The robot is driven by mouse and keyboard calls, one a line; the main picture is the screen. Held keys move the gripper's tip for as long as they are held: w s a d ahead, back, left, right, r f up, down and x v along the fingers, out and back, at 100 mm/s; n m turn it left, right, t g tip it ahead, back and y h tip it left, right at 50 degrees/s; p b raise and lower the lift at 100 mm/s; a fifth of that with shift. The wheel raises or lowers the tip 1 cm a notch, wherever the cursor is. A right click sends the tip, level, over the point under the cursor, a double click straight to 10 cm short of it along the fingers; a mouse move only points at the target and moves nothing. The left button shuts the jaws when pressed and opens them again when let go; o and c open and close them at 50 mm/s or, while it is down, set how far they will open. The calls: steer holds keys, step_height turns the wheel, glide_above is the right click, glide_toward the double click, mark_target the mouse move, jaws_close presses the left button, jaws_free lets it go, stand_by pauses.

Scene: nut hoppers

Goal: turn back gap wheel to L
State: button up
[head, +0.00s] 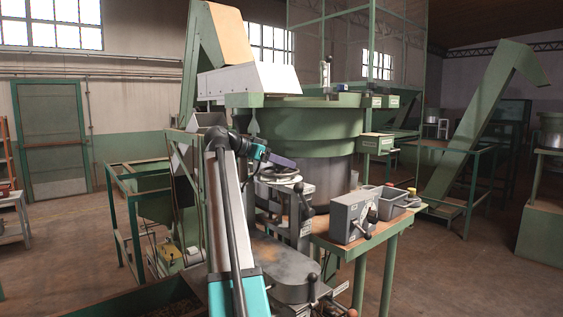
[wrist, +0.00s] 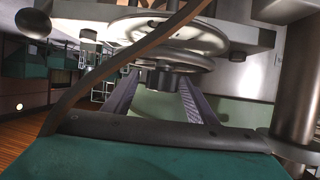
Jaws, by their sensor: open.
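A pale metal handwheel (head: 279,179) sits beside the green hopper machine; I take it for the back gap wheel. It also shows large at the top of the wrist view (wrist: 165,45), with a dark hub below its rim. My gripper (head: 284,162) is at the wheel in the head view. In the wrist view my gripper (wrist: 158,84) is open, one finger on each side of the hub. I cannot tell whether the fingers touch it. No L mark on the wheel is readable.
A big green round hopper (head: 305,130) stands behind the wheel. A grey control box (head: 353,217) and a grey bin (head: 396,203) sit on the wooden bench to the right. Black-knobbed levers (head: 308,211) stand close by. Open floor lies at the left.

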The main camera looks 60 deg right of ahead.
steer(key=shift+c, duration=0.3)
steer(key=c, duration=1)
steer(key=shift+s+f+n+t+b, duration=0.1)
steer(key=shift+f+n+t+b, duration=0.05)
steer(key=shift+n+t+b, duration=0.3)
steer(key=shift+n+t, duration=0.35)
steer(key=o, duration=1.1)
steer(key=shift+c, duration=0.2)
steer(key=shift+r+h, duration=0.2)
steer(key=shift+h, duration=0.1)
